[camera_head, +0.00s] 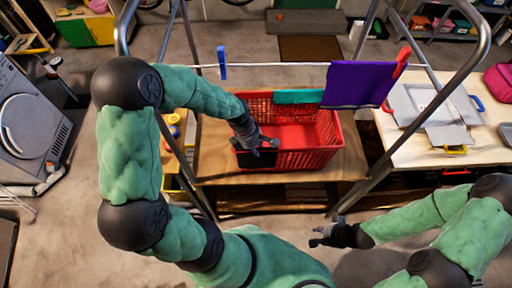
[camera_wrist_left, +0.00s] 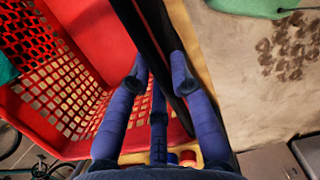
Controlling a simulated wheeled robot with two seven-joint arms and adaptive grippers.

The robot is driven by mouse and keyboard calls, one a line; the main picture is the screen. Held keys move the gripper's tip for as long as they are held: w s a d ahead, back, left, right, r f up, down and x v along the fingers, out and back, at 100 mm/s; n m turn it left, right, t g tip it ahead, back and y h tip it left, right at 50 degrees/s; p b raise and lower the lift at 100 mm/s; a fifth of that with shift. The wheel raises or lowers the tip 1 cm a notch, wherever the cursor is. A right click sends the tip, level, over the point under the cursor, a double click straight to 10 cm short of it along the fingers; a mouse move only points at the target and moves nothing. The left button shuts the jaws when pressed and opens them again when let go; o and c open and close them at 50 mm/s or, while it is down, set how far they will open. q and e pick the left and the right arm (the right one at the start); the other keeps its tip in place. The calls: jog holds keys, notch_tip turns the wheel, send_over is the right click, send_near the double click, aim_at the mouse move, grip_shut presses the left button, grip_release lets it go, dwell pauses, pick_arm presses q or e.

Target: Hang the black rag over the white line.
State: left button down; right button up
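The black rag (camera_head: 256,159) hangs over the near-left rim of the red basket (camera_head: 318,158). It also shows in the left wrist view as a dark strip (camera_wrist_left: 150,35) along the rim. My left gripper (camera_head: 265,143) is at the rag from above. In the wrist view its spread fingers (camera_wrist_left: 160,58) stand on either side of the rag and rim; contact is unclear. The white line (camera_head: 270,65) runs between metal posts above and behind the basket. My right gripper (camera_head: 325,233) is empty, low in front of the wooden bench, with fingers apart.
A purple cloth (camera_head: 358,86) hangs on the line with a red clothespin (camera_head: 402,62). A blue clothespin (camera_head: 222,63) is on its left part; the line between is clear. A teal cloth (camera_head: 298,97) lies at the basket's back rim. Metal frame posts (camera_head: 410,130) flank the bench.

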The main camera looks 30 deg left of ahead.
pick_arm(q)
jog(key=shift+w+d+r+p+v, duration=0.1)
jog(key=shift+w+d+p+v, duration=0.15)
jog(key=shift+p+v, duration=1)
jog(key=shift+w+d+r+p+v, duration=0.2)
jog(key=shift+p+v, duration=0.65)
jog(key=shift+v, duration=0.65)
jog(key=shift+w+d+f+p+v, duration=0.1)
jog(key=shift+d+p+v, duration=0.25)
jog(key=shift+p+v, duration=0.9)
jog(key=shift+r, duration=0.15)
jog(key=shift+a, duration=0.15)
